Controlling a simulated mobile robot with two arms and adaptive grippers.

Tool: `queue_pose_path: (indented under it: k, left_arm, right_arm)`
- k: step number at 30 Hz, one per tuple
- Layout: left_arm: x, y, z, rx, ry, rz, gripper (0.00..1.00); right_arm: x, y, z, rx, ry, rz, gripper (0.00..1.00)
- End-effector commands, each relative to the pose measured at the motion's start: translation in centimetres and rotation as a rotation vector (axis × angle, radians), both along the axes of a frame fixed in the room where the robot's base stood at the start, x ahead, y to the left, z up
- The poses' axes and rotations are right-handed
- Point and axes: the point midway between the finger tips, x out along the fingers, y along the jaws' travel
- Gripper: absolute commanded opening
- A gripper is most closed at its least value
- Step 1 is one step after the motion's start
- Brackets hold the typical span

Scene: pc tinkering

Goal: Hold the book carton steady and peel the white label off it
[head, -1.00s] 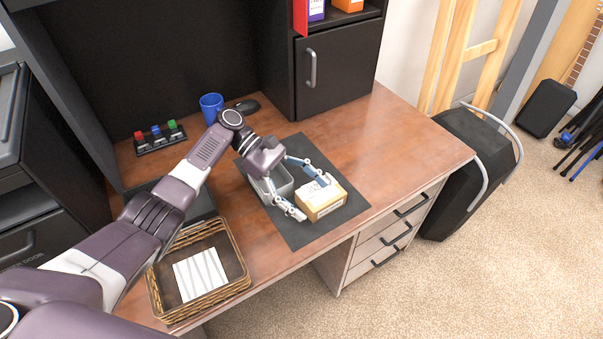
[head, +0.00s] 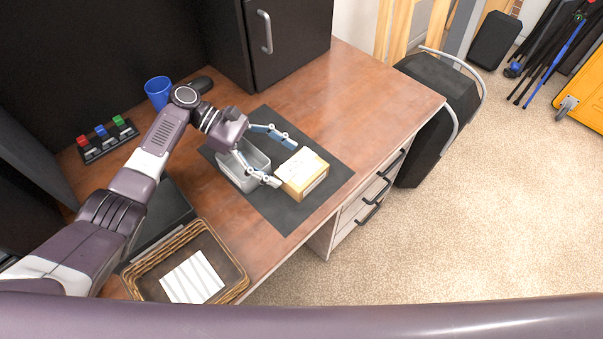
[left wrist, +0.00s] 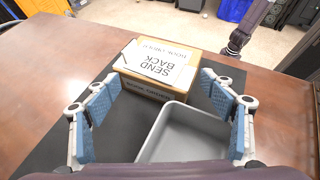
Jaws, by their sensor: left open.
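The book carton (head: 305,182) is a small tan box on the dark mat (head: 337,178). A white label (head: 299,166) lies on its top; in the left wrist view the label (left wrist: 157,63) reads "SEND BACK" and looks flat. My left gripper (head: 284,162) is open and empty, its fingers pointing at the carton's near-left side. In the left wrist view the carton (left wrist: 145,94) is ahead, between and beyond the open fingertips (left wrist: 160,86), with a visible gap. My right gripper is not in view; a purple arm link of mine crosses the bottom of the head view.
A grey open bin (head: 240,177) stands on the mat under my left gripper, close to the carton. A wicker basket (head: 236,262) holding a striped white sheet (head: 193,279) is at the front left. A blue cup (head: 158,93) and a button strip (head: 107,138) stand behind.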

Motion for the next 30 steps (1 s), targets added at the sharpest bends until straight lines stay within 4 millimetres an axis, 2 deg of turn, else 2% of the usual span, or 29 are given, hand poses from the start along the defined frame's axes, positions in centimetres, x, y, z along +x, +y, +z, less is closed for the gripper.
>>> queue_pose_path:
  k: [2, 4, 9, 15, 23, 24, 30]
  left_arm:
    - [-0.4, -1.1, -0.8, -0.001, -0.001, -0.002, 0.76]
    - [-0.7, -1.9, -0.8, -0.002, 0.003, -0.001, 0.76]
    - [-1.2, -3.4, -2.0, 0.001, 0.005, -0.003, 0.76]
    - [-1.6, -4.3, -2.7, 0.004, 0.006, -0.004, 0.76]
    - [-1.5, -4.3, -2.7, 0.002, 0.003, -0.003, 0.76]
    - [-1.5, -4.3, -2.7, 0.002, 0.003, -0.002, 0.84]
    - [-1.4, -4.3, -2.6, 0.001, 0.002, -0.001, 0.62]
  right_arm:
    - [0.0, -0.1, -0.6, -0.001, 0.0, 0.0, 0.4]
    - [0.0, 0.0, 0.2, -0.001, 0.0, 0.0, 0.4]
    - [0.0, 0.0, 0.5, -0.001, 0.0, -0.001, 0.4]
    - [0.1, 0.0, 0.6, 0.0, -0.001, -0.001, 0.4]
    - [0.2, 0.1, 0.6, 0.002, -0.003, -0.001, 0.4]
    - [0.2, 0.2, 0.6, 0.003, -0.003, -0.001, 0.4]
    - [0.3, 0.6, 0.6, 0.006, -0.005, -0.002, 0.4]
